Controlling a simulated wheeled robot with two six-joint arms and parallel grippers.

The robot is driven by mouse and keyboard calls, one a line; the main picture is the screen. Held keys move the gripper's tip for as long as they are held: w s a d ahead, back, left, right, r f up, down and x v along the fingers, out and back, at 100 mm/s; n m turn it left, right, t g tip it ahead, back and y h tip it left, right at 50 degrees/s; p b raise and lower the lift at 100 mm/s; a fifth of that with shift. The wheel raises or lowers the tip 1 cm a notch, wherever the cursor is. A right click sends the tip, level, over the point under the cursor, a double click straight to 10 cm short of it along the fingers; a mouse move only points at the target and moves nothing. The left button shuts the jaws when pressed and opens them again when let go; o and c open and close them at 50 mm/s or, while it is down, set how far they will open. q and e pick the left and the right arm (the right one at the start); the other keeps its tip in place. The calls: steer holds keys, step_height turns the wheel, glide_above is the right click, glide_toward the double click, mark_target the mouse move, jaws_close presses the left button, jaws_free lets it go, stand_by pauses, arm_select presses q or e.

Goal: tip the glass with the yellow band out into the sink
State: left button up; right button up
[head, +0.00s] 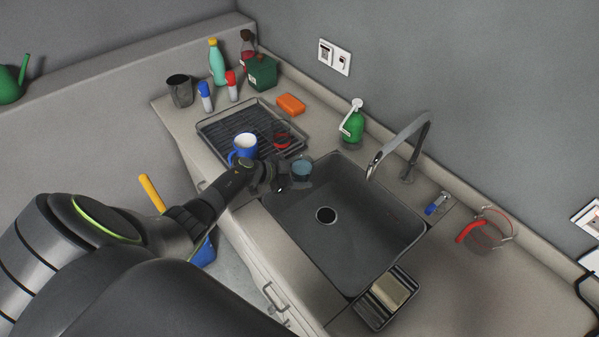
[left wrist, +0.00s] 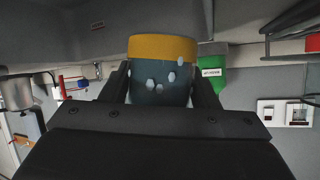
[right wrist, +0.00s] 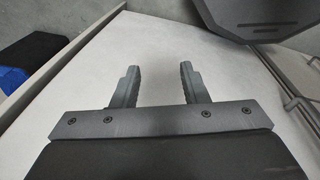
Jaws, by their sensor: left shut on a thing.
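The glass (head: 301,170) is held at the sink's upper left corner in the head view, close to the drying rack. It looks upright, with a bluish-teal inside. In the left wrist view the glass (left wrist: 160,88) shows its yellow band (left wrist: 162,47) and white hexagonal marks. My left gripper (head: 284,178) is shut on the glass, one finger on each side. The grey sink (head: 370,225) has a round drain (head: 326,215) in its floor. My right gripper (right wrist: 160,87) is open and empty in front of a pale flat surface; the head view does not show it.
A drying rack (head: 215,133) holds a blue mug (head: 244,146) and a red-marked glass (head: 282,137) beside my left gripper. The faucet (head: 410,140) reaches over the sink's back edge. A green soap bottle (head: 352,125) stands behind. A sponge tray (head: 386,294) sits at the front.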

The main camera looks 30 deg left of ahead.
arm_select(q)
steer(key=shift+s+d+f+m+t+y+b, duration=0.3)
steer(key=shift+d+m+y+b, duration=0.1)
steer(key=shift+m, duration=0.1)
steer(key=shift+s+d+f+m+t+y, duration=0.2)
steer(key=shift+d+m, duration=0.1)
steer(key=shift+d, duration=0.2)
steer(key=shift+s+d+f+m+t+y, duration=0.1)
steer(key=shift+s+d+m+t+y, duration=0.15)
steer(key=shift+d, duration=0.25)
steer(key=shift+w+f+m+b, duration=0.1)
steer(key=shift+f+m+b, duration=0.2)
steer(key=shift+b, duration=0.55)
steer(key=shift+a+r+y, duration=0.1)
steer(key=shift+r+y, duration=0.1)
steer(key=shift+y, duration=0.05)
steer(key=shift+f, duration=0.1)
steer(key=shift+a+m, duration=0.1)
steer(key=shift+m, duration=0.25)
steer(key=shift+w+a+r+m+t+y, duration=0.15)
steer(key=shift+a+r+m+t+y, duration=0.05)
steer(key=shift+r+m+t+y, duration=0.3)
steer(key=shift+w+a+f+m+t+y+b, duration=0.1)
steer(key=shift+f+m+t+y+b, duration=0.55)
steer(key=shift+m+b, duration=0.45)
